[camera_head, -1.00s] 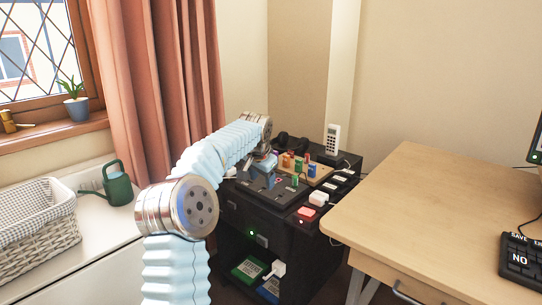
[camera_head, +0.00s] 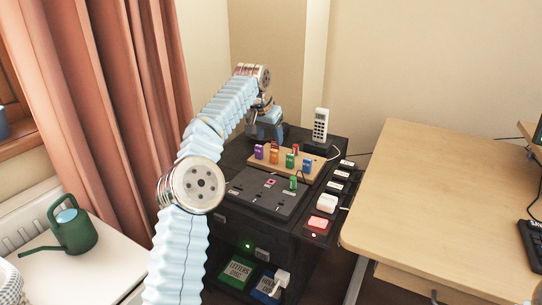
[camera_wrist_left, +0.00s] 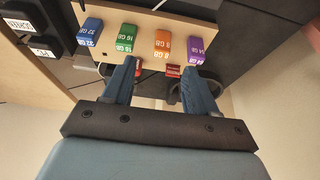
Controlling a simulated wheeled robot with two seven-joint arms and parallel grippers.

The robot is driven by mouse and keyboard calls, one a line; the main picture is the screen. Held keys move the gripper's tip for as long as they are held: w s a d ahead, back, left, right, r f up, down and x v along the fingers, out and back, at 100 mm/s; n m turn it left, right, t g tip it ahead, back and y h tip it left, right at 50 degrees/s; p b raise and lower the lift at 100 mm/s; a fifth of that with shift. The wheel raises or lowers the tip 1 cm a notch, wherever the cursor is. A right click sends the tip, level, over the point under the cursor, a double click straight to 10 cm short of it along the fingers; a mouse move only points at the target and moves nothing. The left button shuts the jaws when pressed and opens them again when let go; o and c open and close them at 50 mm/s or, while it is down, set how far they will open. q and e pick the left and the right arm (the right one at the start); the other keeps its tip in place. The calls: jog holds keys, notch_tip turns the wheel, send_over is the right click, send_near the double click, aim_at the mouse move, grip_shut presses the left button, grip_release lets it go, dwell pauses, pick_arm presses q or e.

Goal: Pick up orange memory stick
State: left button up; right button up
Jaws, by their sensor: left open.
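The orange memory stick (camera_head: 274,156) stands upright in the wooden holder (camera_head: 257,164), between a purple stick (camera_head: 259,151) and a green stick (camera_head: 290,160). In the left wrist view the orange stick (camera_wrist_left: 162,43), marked 8 GB, lies just beyond and between my open fingertips. My left gripper (camera_head: 265,134) is behind the holder in the head view, its fingers partly hidden. In the wrist view its blue fingers (camera_wrist_left: 158,70) are apart with no stick held between them. My right gripper is not in view.
A blue stick (camera_head: 307,165) stands in the same row, with red-topped sticks (camera_head: 308,152) behind. A dark panel (camera_head: 252,194) with another green stick lies in front. The wooden desk (camera_head: 430,190) is largely clear.

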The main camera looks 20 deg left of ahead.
aim_at(274, 150)
pick_arm(q)
jog(key=x, duration=0.9)
jog(key=shift+w+a+f, duration=0.1)
jog(key=shift+w+a, duration=0.1)
jog(key=shift+w, duration=0.1)
jog(key=c, duration=1)
